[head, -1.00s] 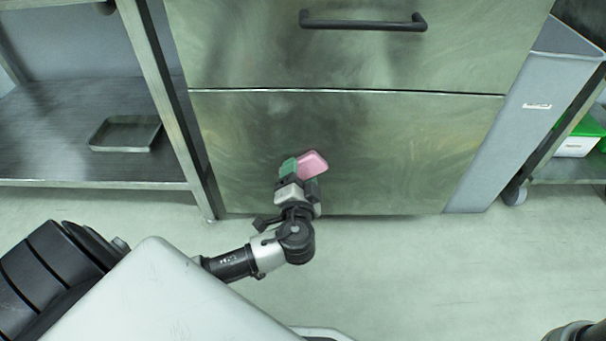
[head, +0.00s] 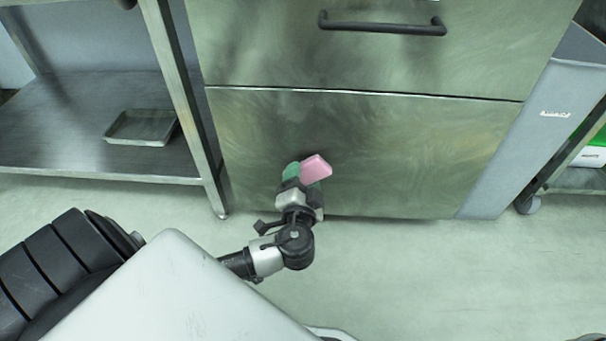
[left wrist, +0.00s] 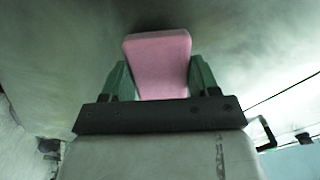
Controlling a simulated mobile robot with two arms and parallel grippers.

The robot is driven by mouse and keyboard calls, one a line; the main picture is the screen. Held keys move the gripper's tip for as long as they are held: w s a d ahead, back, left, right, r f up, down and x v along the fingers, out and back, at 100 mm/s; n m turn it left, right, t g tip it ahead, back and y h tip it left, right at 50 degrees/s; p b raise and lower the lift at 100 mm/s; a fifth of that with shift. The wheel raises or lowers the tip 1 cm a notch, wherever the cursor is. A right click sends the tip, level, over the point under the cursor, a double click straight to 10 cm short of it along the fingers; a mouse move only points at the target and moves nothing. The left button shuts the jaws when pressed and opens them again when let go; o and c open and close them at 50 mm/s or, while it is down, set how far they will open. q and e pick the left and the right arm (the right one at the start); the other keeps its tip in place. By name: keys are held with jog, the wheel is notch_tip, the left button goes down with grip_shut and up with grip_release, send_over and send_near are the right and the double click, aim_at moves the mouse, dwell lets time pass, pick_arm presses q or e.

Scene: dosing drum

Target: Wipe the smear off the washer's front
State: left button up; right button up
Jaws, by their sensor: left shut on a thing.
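The washer's steel front (head: 420,150) fills the middle of the head view, with a seam across it and a dark bar handle above. My left gripper (head: 304,172) is in front of the lower panel, left of its middle. Its green fingers are shut on a pink block, likely a sponge (head: 317,168). In the left wrist view the pink block (left wrist: 158,62) sits between the two fingers, its far end toward the steel. I cannot tell whether it touches the panel. No distinct smear stands out; the panel has cloudy, darker patches. My right gripper is not in view.
A steel shelf (head: 60,140) with a shallow tray (head: 140,127) stands at left, its leg close to the washer. A grey bin (head: 540,115) and a wheeled rack with a green-topped box are at right. The pale floor in front is clear.

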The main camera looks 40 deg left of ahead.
pick_arm(q)
jog(key=v, duration=0.7)
dwell(0.3)
